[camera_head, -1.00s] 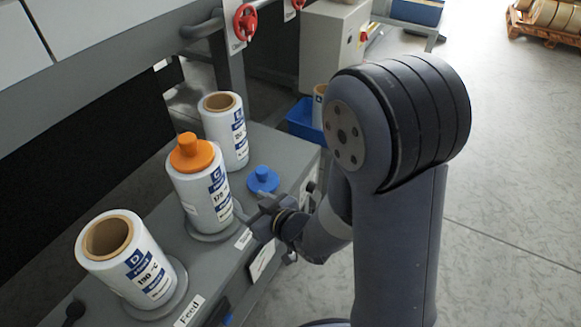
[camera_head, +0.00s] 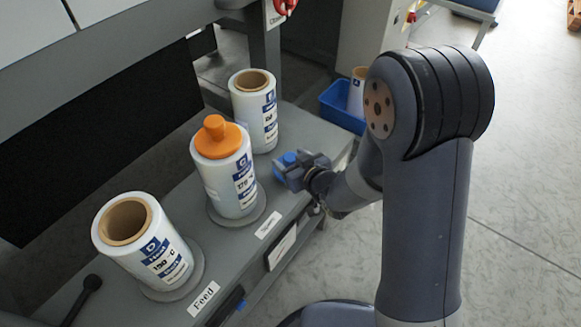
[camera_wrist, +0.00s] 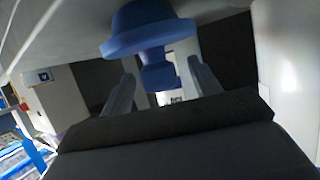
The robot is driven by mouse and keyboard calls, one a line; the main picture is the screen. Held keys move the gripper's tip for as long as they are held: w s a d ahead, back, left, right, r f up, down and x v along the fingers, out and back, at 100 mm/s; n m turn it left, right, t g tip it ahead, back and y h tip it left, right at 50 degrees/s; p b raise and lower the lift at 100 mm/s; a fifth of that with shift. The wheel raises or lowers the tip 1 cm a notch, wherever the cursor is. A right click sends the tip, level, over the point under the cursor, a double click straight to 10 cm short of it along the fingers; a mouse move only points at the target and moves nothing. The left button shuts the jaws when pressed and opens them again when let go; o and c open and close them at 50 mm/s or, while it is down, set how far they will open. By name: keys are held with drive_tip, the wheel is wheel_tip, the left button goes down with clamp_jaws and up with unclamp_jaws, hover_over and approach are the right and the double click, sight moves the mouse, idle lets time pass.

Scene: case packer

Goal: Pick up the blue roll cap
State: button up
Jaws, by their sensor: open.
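The blue roll cap (camera_head: 287,159) is on the grey bench top, partly hidden behind my gripper (camera_head: 284,171) in the head view. In the wrist view the blue roll cap (camera_wrist: 152,31) shows a wide round flange with a narrower knob. My gripper (camera_wrist: 162,72) is open there, with one finger on each side of the knob. I see gaps between the fingers and the knob, and cannot tell how deep the knob sits between them.
A roll with an orange cap (camera_head: 219,139) stands left of my gripper. Uncapped rolls stand behind it (camera_head: 254,108) and at front left (camera_head: 145,238). A blue bin (camera_head: 340,109) with a roll (camera_head: 357,92) is beyond the bench. Floor at right is clear.

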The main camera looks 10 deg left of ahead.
drive_tip(key=shift+x, duration=1.4)
drive_tip(key=shift+c, duration=0.3)
drive_tip(key=c, duration=1.1)
